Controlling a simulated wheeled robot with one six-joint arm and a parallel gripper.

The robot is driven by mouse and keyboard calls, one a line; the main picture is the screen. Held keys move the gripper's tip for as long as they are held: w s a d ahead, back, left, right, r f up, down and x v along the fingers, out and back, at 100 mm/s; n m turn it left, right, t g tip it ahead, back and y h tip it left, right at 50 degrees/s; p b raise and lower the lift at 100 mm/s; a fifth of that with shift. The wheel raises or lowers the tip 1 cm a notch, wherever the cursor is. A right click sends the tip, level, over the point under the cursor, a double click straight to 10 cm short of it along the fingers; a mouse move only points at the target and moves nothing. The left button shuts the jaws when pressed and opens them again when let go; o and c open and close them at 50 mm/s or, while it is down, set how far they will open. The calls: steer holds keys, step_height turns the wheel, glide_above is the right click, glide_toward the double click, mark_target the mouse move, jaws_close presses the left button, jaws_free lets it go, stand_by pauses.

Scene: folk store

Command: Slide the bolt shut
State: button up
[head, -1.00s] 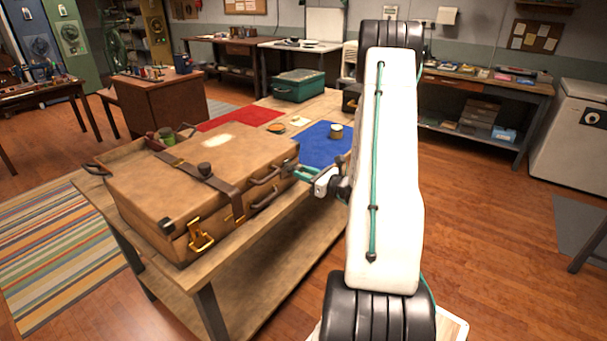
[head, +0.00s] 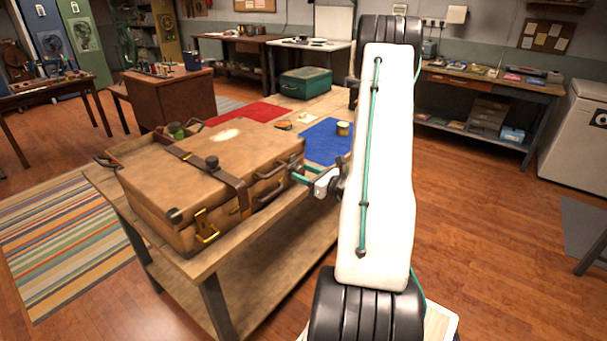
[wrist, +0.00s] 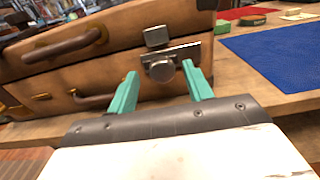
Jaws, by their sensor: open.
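A brown leather suitcase (head: 237,148) lies on the wooden table, its lid slightly raised at the front side. In the wrist view, a metal bolt (wrist: 165,62) with a round knob sits on the suitcase's side near its right corner. My gripper (wrist: 162,82) is open, its two green fingers to either side of the knob and a little below it. I cannot tell whether they touch it. In the head view my gripper (head: 302,174) is at the suitcase's right end, and the bolt there is hard to make out.
The table (head: 262,255) also bears a blue mat (head: 322,150), a red mat (head: 240,115), a small tin (head: 343,128) and a green box (head: 305,83). A dark handle (wrist: 62,45) lies left of the bolt. Wooden floor is open to the right.

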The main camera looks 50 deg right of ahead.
steer(key=s, duration=0.7)
steer(key=shift+s, duration=0.2)
stand_by(0.5)
steer(key=s+a+r+n+g+y, duration=0.1)
steer(key=a+r+n+g+y, duration=0.35)
steer(key=a, duration=0.45)
steer(key=s+a+r+n+g+y, duration=0.1)
steer(key=a+n+g+y, duration=0.3)
steer(key=a+n, duration=0.45)
steer(key=s+a+r+n+g+y, duration=0.25)
steer(key=a+n+g, duration=0.35)
steer(key=a, duration=0.3)
steer(key=s+a+r+n+g+h, duration=0.1)
steer(key=s+a+r+n+h, duration=0.3)
steer(key=a+r+n, duration=0.3)
steer(key=s+a+r+n+g+h, duration=0.1)
steer(key=s+a+r+n+h, duration=0.4)
steer(key=n, duration=0.5)
step_height(320, 180, up, 2)
steer(key=shift+a+r+h, duration=0.1)
steer(key=shift+a+h, duration=0.9)
steer(key=shift+a, duration=0.1)
